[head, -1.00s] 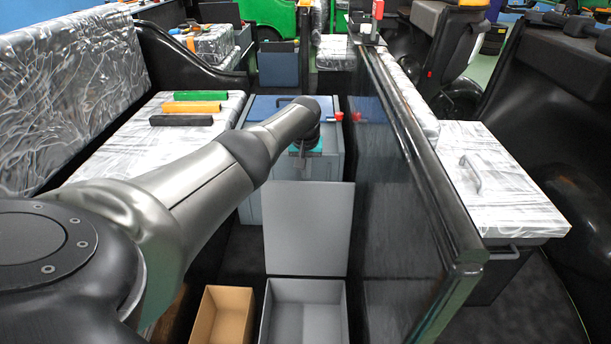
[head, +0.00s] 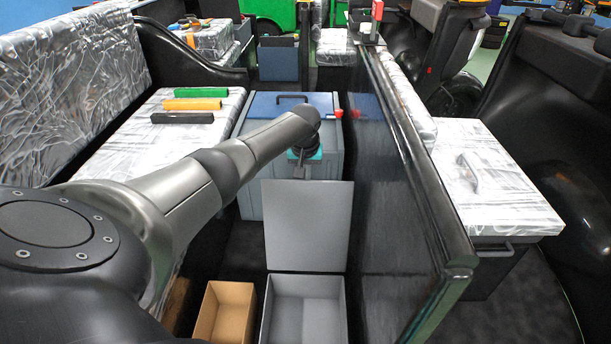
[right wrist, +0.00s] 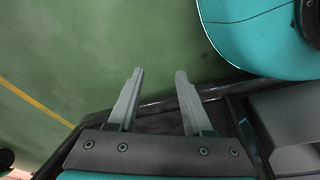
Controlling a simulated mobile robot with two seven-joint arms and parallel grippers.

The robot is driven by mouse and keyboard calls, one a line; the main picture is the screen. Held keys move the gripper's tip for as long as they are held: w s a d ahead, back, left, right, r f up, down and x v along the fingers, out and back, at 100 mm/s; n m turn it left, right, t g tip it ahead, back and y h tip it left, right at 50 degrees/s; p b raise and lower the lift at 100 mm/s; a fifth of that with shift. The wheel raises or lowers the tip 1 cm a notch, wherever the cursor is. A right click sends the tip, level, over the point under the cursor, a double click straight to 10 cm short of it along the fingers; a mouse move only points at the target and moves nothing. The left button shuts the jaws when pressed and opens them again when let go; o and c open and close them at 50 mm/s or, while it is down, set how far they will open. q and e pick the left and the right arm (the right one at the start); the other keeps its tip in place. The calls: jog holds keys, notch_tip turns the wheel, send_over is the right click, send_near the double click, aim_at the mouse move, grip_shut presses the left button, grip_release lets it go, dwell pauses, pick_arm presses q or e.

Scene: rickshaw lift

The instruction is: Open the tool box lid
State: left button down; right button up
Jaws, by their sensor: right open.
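A grey box (head: 306,276) stands low on the dark floor at the bottom middle of the head view, with its flat grey lid (head: 307,225) standing up at the back, so it is open and looks empty. Behind it is a larger grey-blue chest (head: 328,166) with a shut blue lid (head: 262,108), a dark handle and red latches. I cannot tell which one the task calls the tool box. My left gripper (head: 300,173) is at the lid's top edge, in front of the chest; its fingers are too small to read. My right gripper (right wrist: 158,100) is open and empty in the right wrist view.
A tan open box (head: 225,312) is left of the grey box. A dark glossy panel (head: 400,190) rises to the right. A teal rounded body (right wrist: 265,40) is beside my right gripper.

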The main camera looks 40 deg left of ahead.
aim_at(305, 185)
jog(key=shift+r, duration=0.15)
